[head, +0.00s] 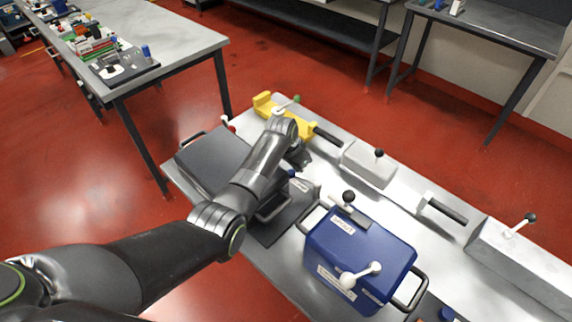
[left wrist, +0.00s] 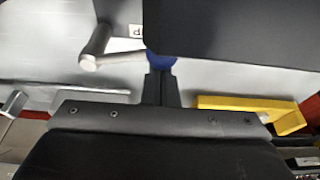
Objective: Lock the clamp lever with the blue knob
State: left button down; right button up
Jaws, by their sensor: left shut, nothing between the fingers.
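The blue knob (head: 291,173) shows beside my left gripper (head: 301,163) in the head view, at the right side of the dark grey box. In the left wrist view the blue knob (left wrist: 161,60) is just beyond the tips of my left gripper (left wrist: 160,78), partly covered by a dark panel. The gripper is shut and empty; I cannot tell whether its tips touch the knob. A silver lever (left wrist: 115,58) appears to run left from the knob. The clamp's base is mostly hidden. My right gripper is out of view.
The dark grey box (head: 208,158) stands left of my forearm. A blue box (head: 360,250) with a white-knobbed lever stands to the right. A yellow bracket (head: 265,103) and a grey block (head: 369,165) with a black knob lie behind. Bare bench lies between them.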

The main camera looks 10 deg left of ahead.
pick_arm(q)
jog(key=shift+s+a+f, duration=0.15)
jog(key=shift+s+f, duration=0.2)
jog(key=shift+f, duration=0.1)
jog(key=shift+w+r, duration=0.1)
jog(key=shift+r, duration=0.35)
jog(key=b+v, duration=0.1)
jog(key=v, duration=1.6)
jog(key=shift+w+r, duration=0.15)
jog(key=shift+w, duration=0.05)
